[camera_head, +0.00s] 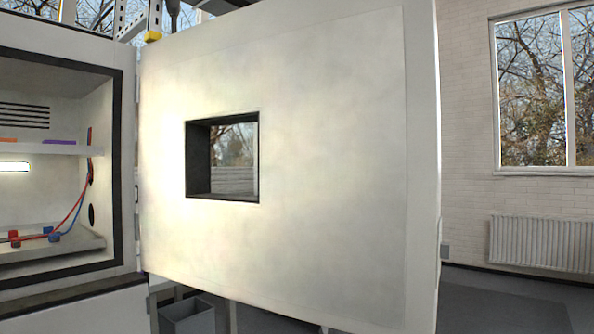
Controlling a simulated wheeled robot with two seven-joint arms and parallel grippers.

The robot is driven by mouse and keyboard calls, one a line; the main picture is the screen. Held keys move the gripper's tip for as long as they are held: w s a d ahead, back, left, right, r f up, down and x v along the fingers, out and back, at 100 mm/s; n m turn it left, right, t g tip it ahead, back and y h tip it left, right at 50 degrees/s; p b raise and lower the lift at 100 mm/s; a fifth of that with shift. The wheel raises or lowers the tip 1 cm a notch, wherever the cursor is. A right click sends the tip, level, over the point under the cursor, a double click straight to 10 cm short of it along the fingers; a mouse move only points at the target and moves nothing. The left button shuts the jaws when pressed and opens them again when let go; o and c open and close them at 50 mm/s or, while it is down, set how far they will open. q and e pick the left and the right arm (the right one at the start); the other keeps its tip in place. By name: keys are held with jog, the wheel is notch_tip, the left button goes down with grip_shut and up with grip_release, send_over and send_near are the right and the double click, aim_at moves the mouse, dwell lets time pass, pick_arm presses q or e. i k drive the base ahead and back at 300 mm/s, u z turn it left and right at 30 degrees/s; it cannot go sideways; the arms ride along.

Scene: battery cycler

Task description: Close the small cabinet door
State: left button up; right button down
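The small cabinet door (330,170) stands wide open and fills the middle of the head view. It is off-white, with a small dark-framed window (252,160) through it. Its hinge side is at the left, on the cabinet (131,170), and its free edge (424,170) is at the right. The cabinet's opening at the left has a dark seal frame (117,180) and shows its inside. Neither of my grippers is in view.
Inside the cabinet are a shelf (45,149) and red and blue leads (75,208). A grey bin (187,318) stands below the door. Right of the door is open floor (500,300), with a radiator (541,243) and a window (545,90) on the far brick wall.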

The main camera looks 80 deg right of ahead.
aim_at(342, 229)
jog(key=k, duration=0.35)
jog(key=u, duration=1.95)
jog(key=k, duration=2.9)
jog(key=z, duration=2.3)
jog(key=i, duration=0.5)
jog(key=z, duration=0.1)
